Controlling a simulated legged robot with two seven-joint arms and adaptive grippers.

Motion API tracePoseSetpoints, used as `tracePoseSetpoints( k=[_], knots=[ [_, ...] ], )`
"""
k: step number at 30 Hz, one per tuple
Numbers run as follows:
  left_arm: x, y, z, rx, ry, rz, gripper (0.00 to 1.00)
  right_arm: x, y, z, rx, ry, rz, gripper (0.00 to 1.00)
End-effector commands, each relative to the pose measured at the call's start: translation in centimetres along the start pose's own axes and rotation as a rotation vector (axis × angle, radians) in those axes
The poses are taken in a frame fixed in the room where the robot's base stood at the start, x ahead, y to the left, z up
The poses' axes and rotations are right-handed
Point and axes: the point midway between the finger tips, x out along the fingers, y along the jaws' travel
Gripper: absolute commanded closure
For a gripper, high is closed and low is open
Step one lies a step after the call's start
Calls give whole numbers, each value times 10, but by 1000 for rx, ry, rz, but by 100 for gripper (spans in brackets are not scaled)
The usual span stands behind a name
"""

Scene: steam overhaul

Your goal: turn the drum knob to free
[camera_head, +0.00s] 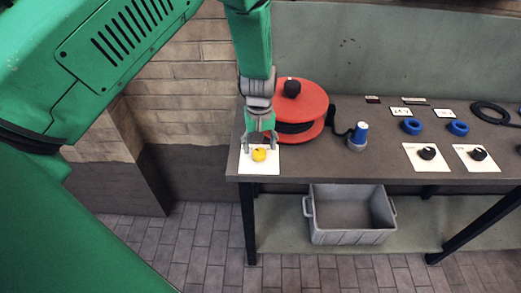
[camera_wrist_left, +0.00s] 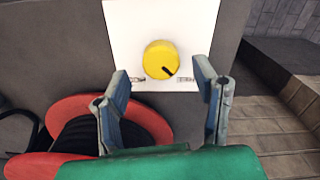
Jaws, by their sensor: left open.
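The yellow drum knob (camera_head: 259,154) sits on a white plate (camera_head: 246,167) at the left front corner of the bench. In the left wrist view the knob (camera_wrist_left: 161,59) carries a dark pointer line toward the lower right, near one of two small labels too blurred to read. My left gripper (camera_head: 260,143) points down just behind the knob in the head view. In the wrist view its two fingers (camera_wrist_left: 164,98) are spread wide, on either side of the knob's line, and do not touch it. My right gripper is not in view.
A red cable drum (camera_head: 315,105) with a black knob (camera_head: 291,88) stands right behind my gripper. A blue-topped device (camera_head: 358,136), black knobs on white plates (camera_head: 427,153) and blue rings (camera_head: 411,126) lie further right. A grey crate (camera_head: 350,237) is below the bench.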

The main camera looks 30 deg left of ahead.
Motion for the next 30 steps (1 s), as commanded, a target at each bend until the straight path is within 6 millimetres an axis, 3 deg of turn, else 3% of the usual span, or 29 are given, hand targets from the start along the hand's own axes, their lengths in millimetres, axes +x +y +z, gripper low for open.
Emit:
tracePoseSetpoints(
  k=[6,12,18,30],
  knots=[
    [-50,1,-1,1,4,2,45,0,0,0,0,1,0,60],
    [-81,2,-2,0,3,1,45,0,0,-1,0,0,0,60],
    [-92,1,-2,0,0,-1,45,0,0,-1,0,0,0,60],
    [-92,1,-1,0,0,-1,45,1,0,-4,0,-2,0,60]
  ],
)
